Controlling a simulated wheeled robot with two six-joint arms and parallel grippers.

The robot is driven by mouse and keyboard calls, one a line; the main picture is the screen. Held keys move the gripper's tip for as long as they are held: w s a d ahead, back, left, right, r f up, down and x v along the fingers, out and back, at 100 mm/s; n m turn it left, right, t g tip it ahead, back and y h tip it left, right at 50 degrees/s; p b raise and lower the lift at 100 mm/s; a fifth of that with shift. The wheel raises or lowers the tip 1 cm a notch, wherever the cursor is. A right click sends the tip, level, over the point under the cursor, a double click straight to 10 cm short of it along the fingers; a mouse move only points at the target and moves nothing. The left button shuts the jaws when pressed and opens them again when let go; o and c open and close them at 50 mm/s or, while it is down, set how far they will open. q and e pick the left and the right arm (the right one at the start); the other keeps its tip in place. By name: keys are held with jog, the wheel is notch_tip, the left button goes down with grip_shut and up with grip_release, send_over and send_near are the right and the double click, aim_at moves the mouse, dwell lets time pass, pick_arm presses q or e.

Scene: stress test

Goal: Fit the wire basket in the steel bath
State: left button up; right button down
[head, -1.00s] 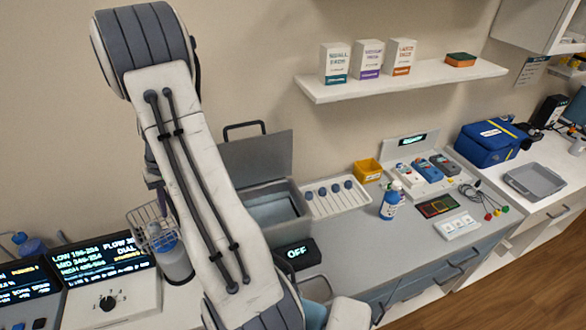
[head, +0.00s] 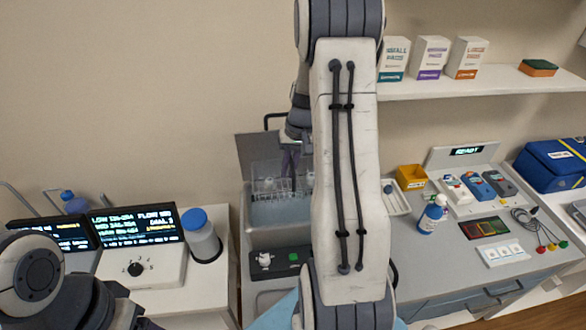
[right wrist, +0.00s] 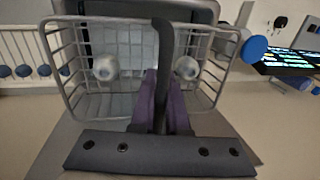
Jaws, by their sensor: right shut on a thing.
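The wire basket (head: 270,187) hangs from my right gripper (head: 291,146) over the opening of the steel bath (head: 262,240). In the right wrist view, the purple fingers (right wrist: 162,105) are shut on the dark upright handle of the basket (right wrist: 85,103). Two pale round items show in or through the basket. The bath's lid (head: 250,145) stands open at the back. My right forearm hides the right side of the bath. I cannot tell whether the basket's bottom is below the rim. My left gripper is out of view; only part of the left arm shows at lower left.
A blue-capped bottle (head: 203,237) stands left of the bath, near a control unit with a dial (head: 140,268). A rack (head: 397,197), yellow bin (head: 410,177) and small bottle (head: 432,214) are on the right.

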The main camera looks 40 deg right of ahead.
aim_at(288, 185)
jog(key=shift+f+b, duration=1.95)
jog(key=shift+f, duration=0.6)
jog(key=shift+s+f+b, duration=0.1)
jog(key=shift+f+b, duration=1.95)
jog(key=shift+f, duration=0.7)
dwell(2.7)
